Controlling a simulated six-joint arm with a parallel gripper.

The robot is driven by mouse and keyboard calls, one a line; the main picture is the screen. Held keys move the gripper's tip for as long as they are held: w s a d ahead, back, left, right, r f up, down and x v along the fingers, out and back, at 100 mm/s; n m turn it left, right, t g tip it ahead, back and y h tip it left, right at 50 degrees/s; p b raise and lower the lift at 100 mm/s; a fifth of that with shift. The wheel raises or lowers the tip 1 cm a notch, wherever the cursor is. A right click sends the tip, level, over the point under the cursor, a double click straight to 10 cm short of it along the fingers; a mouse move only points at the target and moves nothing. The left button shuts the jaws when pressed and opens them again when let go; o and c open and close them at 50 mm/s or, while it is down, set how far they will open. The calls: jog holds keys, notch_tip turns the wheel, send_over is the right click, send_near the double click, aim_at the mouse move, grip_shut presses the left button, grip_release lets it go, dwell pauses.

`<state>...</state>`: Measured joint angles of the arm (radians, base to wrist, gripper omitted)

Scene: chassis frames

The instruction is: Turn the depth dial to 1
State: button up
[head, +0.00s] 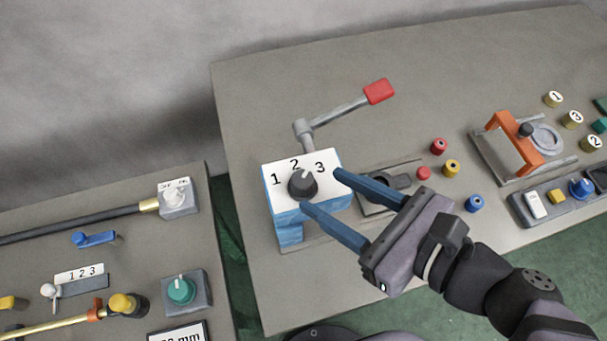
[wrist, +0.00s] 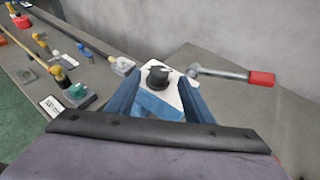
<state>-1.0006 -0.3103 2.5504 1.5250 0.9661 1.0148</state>
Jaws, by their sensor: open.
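The depth dial (head: 302,186) is a dark round knob on the white top plate of a blue block (head: 289,231), marked 1, 2 and 3. A pale mark on the knob points up toward the 2 and 3 side; its exact setting is hard to tell. My gripper (head: 320,189) is open, with its blue fingers reaching in from the lower right. One fingertip is near the plate's right edge and the other is just below the knob. In the wrist view the knob (wrist: 158,76) shows between and beyond the fingers (wrist: 157,90), which hold nothing.
A grey lever with a red grip (head: 379,91) rises behind the dial block. Red, yellow and blue spools (head: 475,203) and an orange frame (head: 503,131) stand to the right. A second table (head: 140,240) with a teal knob (head: 181,290) is at left, across a gap.

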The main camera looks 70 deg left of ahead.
aim_at(306, 182)
jog(key=shift+s+a+f+b, duration=0.4)
jog(key=shift+a+f+b, duration=0.1)
jog(key=shift+b, duration=0.2)
jog(key=shift+b+x, duration=0.4)
jog(key=shift+x, duration=2.3)
jog(key=shift+r, duration=0.1)
jog(key=c, duration=1.1)
